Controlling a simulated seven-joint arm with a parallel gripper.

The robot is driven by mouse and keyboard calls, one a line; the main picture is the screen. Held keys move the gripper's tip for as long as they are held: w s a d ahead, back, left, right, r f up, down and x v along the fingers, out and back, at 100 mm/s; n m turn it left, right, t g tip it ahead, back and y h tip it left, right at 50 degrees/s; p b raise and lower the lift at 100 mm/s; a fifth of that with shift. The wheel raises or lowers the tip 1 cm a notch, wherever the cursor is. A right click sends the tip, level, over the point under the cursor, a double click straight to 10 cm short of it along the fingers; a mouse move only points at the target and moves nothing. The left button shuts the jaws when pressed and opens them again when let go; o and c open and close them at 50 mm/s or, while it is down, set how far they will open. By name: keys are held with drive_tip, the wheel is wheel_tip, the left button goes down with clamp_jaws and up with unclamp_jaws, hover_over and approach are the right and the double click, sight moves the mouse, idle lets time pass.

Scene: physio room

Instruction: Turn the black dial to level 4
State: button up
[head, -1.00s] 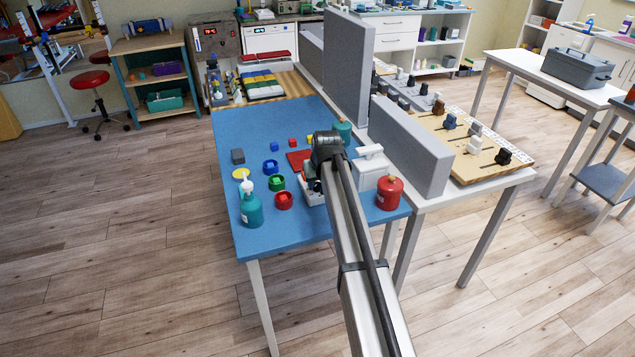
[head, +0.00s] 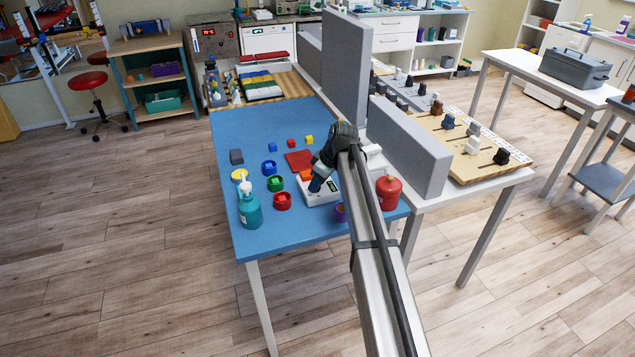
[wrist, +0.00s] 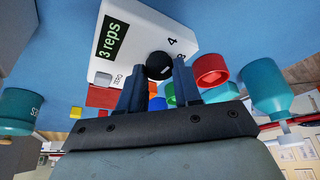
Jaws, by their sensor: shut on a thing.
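The black dial (wrist: 159,66) is on a white box (wrist: 150,22) with a green-on-black display reading "3 reps" (wrist: 112,36). The printed figure 4 (wrist: 173,41) is beside the dial, with another mark partly hidden by a finger. My gripper (wrist: 160,72) has one finger on each side of the dial and is shut on it. In the head view the white box (head: 322,197) stands on the blue table, with my gripper (head: 315,186) tilted down onto it. The dial is hidden there.
Red (head: 283,201), green (head: 276,182) and blue (head: 269,168) cups, a teal pump bottle (head: 250,205), a red canister (head: 389,192) and a purple cup (head: 339,212) stand around the box. A grey wall panel (head: 410,150) rises at right. The table's far left (head: 240,125) is clear.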

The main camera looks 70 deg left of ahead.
drive_tip(key=shift+n, duration=0.5)
drive_tip(key=o, duration=1)
drive_tip(key=shift+o, duration=0.2)
drive_tip(key=v, duration=1.3)
drive_tip(key=shift+w+r, duration=0.3)
drive_tip(key=shift+r, duration=0.1)
drive_tip(key=shift+a, duration=0.1)
